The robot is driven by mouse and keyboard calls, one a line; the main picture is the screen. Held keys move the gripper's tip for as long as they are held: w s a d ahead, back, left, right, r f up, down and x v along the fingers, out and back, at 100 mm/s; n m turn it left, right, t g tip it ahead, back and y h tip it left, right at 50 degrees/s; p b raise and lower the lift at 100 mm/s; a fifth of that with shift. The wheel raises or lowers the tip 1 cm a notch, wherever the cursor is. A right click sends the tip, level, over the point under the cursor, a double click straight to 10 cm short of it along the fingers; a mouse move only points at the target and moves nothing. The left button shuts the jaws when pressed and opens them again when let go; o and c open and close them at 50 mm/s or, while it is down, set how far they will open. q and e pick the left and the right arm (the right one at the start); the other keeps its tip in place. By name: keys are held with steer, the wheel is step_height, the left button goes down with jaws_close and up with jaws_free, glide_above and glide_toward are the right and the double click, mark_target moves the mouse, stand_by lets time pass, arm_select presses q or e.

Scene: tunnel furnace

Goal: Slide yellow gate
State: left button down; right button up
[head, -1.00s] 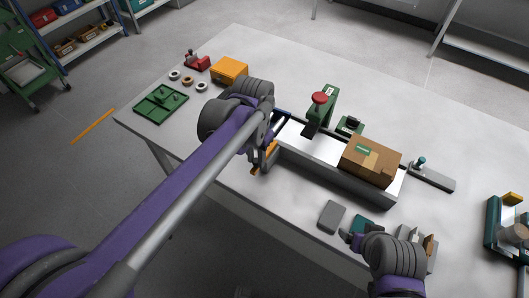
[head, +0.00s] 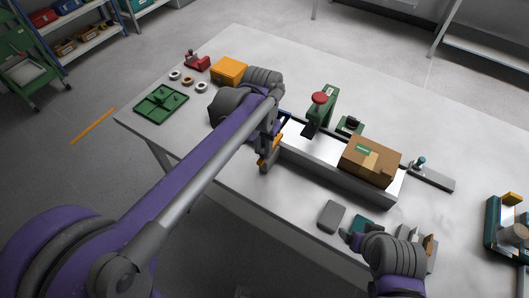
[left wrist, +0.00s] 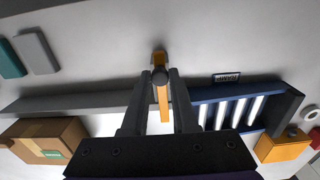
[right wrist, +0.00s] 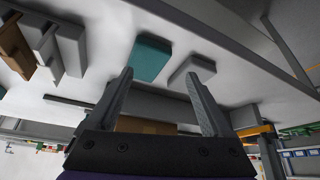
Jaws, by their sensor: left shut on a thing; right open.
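The yellow gate (left wrist: 163,100) is a narrow bar standing at the near side of a conveyor channel (head: 315,169). In the left wrist view it is between the fingers of my left gripper (left wrist: 162,76), which is shut on it. In the head view my left gripper (head: 268,143) is at the left part of the channel, and part of the yellow gate (head: 263,163) shows below it. The arm hides some of the gate. My right gripper (right wrist: 158,80) is open and empty above the table's front edge, apart from the gate.
A cardboard box (head: 370,160) sits on the channel's right part. A blue slatted section (left wrist: 235,110) lies beside the gate. A green press with a red knob (head: 321,104) stands behind the channel. A grey block (head: 331,216) and a teal block (right wrist: 150,58) lie near my right gripper.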

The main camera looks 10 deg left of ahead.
arm_select(q)
steer(key=shift+w+d, duration=0.35)
steer(key=shift+w, duration=0.55)
steer(key=shift+w+d, duration=0.3)
steer(key=shift+w, duration=0.55)
arm_select(e)
steer(key=shift+w+r, duration=0.1)
steer(key=shift+r, duration=0.1)
arm_select(q)
jaws_free()
step_height(320, 180, up, 7)
steer(key=p, duration=0.3)
steer(key=shift+p, duration=0.35)
arm_select(e)
steer(key=r, duration=0.1)
steer(key=w+r, duration=0.1)
steer(key=r, duration=0.1)
steer(key=w+r, duration=0.1)
steer(key=r, duration=0.1)
steer(key=shift+f, duration=0.1)
